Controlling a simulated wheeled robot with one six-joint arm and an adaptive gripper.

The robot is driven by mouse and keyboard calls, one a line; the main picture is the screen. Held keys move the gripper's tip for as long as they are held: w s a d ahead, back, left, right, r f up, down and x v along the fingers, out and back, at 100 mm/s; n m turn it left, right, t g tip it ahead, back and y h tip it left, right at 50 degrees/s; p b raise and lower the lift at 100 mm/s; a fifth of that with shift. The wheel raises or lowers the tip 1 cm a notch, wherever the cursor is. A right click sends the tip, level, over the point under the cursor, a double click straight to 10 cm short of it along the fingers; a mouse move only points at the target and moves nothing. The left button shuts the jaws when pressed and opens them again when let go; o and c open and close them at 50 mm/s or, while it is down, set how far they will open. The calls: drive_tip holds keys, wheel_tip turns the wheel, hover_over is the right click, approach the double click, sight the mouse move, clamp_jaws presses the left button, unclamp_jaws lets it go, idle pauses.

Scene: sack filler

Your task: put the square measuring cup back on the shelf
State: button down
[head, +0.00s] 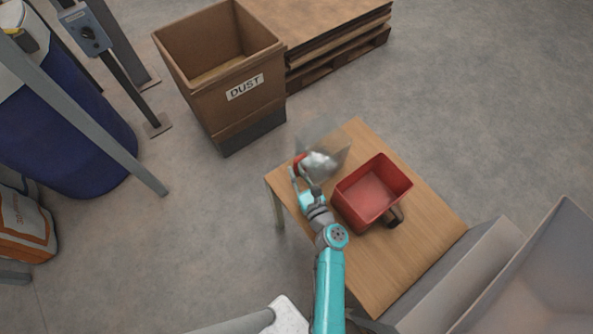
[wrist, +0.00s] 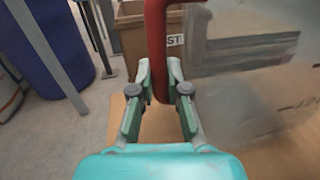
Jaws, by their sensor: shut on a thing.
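The square measuring cup is a clear, see-through box (head: 332,142) with a red handle, over the far left corner of the wooden table. My gripper (head: 298,172) is shut on its red handle at the cup's left side. In the wrist view the red handle (wrist: 157,50) stands between the fingers (wrist: 158,85), and the clear wall (wrist: 240,75) with faint markings fills the right. Something whitish shows in or through the cup; I cannot tell which. I cannot tell whether the cup touches the table. No shelf is clearly seen.
A red bin with a dark handle (head: 372,190) stands on the wooden table (head: 430,225), right of the cup. A cardboard box marked DUST (head: 225,95) and a wooden pallet stack (head: 335,45) stand beyond. A grey metal hopper (head: 530,280) is at lower right. Blue drum (head: 60,130) at left.

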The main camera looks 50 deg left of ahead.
drive_tip(key=c, duration=1.2)
unclamp_jaws()
drive_tip(key=shift+o, duration=0.2)
drive_tip(key=shift+r, duration=0.1)
drive_tip(key=v, duration=1.2)
